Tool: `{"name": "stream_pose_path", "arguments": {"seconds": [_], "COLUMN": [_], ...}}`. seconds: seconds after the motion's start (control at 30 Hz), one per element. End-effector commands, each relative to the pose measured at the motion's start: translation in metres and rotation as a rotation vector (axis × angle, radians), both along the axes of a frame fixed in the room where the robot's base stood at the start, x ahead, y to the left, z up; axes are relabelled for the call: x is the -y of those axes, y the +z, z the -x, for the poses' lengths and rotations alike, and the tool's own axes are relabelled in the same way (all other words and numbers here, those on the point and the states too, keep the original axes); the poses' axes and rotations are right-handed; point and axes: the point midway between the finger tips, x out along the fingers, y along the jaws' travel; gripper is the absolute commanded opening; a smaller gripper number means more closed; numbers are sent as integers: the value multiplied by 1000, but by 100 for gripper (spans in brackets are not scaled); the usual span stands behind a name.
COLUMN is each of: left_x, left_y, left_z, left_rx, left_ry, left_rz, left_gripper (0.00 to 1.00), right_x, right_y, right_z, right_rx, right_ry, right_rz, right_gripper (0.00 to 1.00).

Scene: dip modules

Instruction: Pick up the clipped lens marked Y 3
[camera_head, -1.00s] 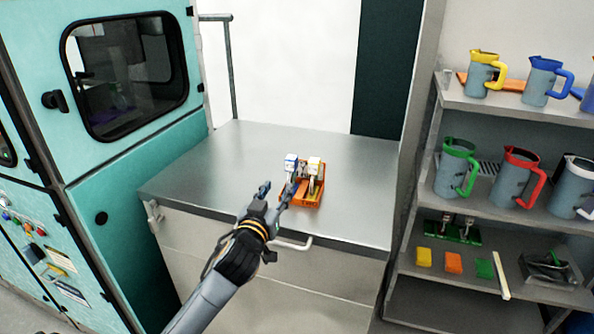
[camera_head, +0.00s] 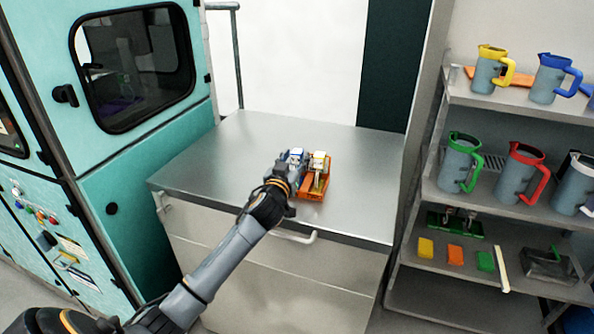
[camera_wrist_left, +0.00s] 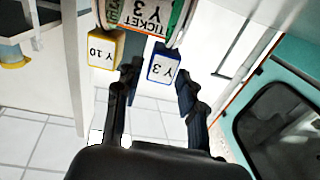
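The clipped lens marked Y 3 (camera_wrist_left: 163,66) has a blue-edged white tag, upside down in the left wrist view; in the head view its blue and white top (camera_head: 297,156) shows at the left of an orange tray (camera_head: 316,194). A yellow-edged piece marked Y 10 (camera_wrist_left: 104,50) is beside it, also seen in the head view (camera_head: 319,162). My left gripper (camera_wrist_left: 158,72) is open, its fingers on either side of the Y 3 tag with gaps showing. In the head view the gripper (camera_head: 286,166) partly hides the tray's left side. My right gripper is not in view.
The tray sits on a grey metal cabinet top (camera_head: 240,145), otherwise bare. A ticket (camera_wrist_left: 145,14) marked Y 3 shows behind the tags. A teal machine (camera_head: 140,150) stands left; shelves (camera_head: 500,190) with jugs stand right.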

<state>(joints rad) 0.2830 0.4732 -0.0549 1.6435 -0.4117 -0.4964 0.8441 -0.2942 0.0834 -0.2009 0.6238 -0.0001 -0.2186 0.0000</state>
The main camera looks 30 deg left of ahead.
Motion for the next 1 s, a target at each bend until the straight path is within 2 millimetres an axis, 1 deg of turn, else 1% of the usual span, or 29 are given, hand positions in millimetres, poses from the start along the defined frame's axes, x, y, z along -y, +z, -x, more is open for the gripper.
{"name": "stream_pose_path", "arguments": {"seconds": [0.03,0.2,0.3,0.5,0.53,0.57,0.6,0.67,0.7,0.73,1.0], "left_x": [-3,-7,-9,-8,-8,-8,-8,-8,-8,-8,-8], "left_y": [6,2,1,1,1,1,1,1,1,1,1], "left_z": [-7,-22,-26,-26,-26,-26,-26,-26,-26,-26,-26], "left_rx": [1,0,0,0,0,0,0,0,0,0,1], "left_ry": [1,0,0,0,0,0,0,0,0,0,0], "left_rz": [0,1,2,2,2,2,2,2,2,2,2], "left_gripper": [40,40,40,40,38,31,23,11,3,0,0], "right_x": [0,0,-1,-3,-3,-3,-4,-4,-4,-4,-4], "right_y": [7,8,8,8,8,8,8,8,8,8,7], "right_z": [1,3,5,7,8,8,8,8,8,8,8], "right_rx": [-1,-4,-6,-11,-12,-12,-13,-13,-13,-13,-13], "right_ry": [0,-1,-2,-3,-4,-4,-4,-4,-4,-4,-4], "right_rz": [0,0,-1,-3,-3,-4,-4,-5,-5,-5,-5], "right_gripper": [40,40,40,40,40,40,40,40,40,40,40]}}
